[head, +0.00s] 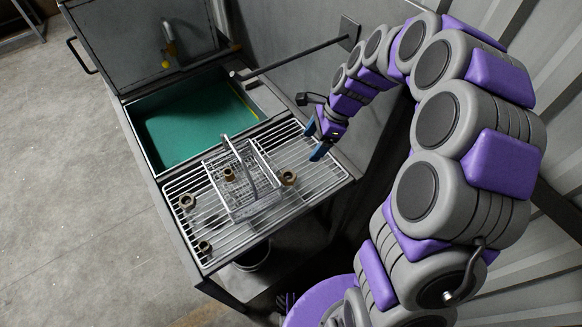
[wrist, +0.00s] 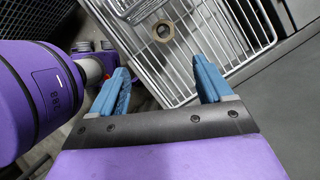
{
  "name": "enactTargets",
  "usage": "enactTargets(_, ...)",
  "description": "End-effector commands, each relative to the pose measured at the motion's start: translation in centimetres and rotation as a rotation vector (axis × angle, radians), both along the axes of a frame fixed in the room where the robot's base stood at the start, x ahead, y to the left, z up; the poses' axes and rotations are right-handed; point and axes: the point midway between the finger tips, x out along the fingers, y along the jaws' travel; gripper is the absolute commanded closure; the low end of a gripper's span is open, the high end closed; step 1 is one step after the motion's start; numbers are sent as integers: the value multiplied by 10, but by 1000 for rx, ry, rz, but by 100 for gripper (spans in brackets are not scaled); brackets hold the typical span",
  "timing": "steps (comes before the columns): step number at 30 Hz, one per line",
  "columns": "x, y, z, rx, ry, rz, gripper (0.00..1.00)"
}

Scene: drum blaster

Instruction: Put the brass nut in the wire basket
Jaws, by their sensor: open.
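A wire basket (head: 252,205) with a raised flat handle stands on the slatted rack. A ring-like brass nut (head: 288,177) lies on the rack just right of the basket. In the wrist view the nut (wrist: 163,31) shows its dark hole, beside the basket's edge (wrist: 140,10). Another brass piece (head: 229,174) appears within the basket's outline; its exact shape is unclear. My gripper (head: 314,140) is open and empty near the rack's right end, apart from the nut. In the wrist view its blue fingers (wrist: 161,66) are spread, with the nut beyond them.
Two more brass pieces, one at the rack's left (head: 188,201) and one at its front left (head: 205,246), lie on the wire rack (head: 325,178). Behind it is a green-lined cabinet basin (head: 185,130) with a raised lid. A grey bar (head: 295,58) juts over the back.

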Motion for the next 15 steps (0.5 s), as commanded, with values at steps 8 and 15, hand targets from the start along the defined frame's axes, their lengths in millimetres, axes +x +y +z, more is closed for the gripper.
enactTargets(8, 1, 13, -39, 2, 4, -9, 21)
enactTargets(15, -2, 33, -84, 0, 8, -8, 21)
